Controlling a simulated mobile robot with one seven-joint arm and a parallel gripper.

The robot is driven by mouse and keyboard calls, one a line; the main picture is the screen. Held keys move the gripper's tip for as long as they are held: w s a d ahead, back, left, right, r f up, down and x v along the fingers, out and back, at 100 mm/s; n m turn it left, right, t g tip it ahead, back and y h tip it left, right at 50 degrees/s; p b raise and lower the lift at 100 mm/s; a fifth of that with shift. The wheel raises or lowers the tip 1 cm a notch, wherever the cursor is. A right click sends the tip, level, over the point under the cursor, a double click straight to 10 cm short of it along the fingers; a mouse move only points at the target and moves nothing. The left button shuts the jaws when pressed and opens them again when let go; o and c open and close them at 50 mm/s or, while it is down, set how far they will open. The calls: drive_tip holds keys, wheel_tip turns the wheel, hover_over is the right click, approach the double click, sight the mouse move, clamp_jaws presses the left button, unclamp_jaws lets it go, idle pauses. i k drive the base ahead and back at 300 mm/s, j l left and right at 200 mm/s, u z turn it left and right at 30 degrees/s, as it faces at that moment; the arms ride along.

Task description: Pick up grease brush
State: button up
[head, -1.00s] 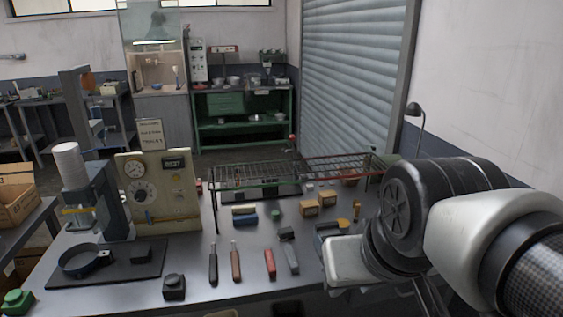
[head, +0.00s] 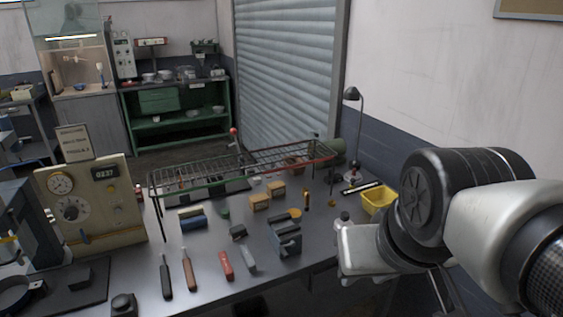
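Several hand tools lie on the grey worktable in the head view. One has a long brown handle (head: 188,270) and may be the grease brush, but its bristles are too small to make out. A black-handled tool (head: 165,275) lies just left of it, apart and roughly parallel. To the right lie a red piece (head: 226,265) and a slim grey piece (head: 248,259). My arm reaches in from the right, clear of these tools.
A wire rack (head: 240,168) stands over the back of the table. A grey block-like fixture (head: 285,238) stands between the tools and my arm. A gauge panel (head: 92,205) is at left; a yellow bin (head: 378,199) and a lamp (head: 352,95) are at right.

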sight(307, 195)
drive_tip(key=i+l+u, duration=0.75)
drive_tip(key=i+l, duration=0.15)
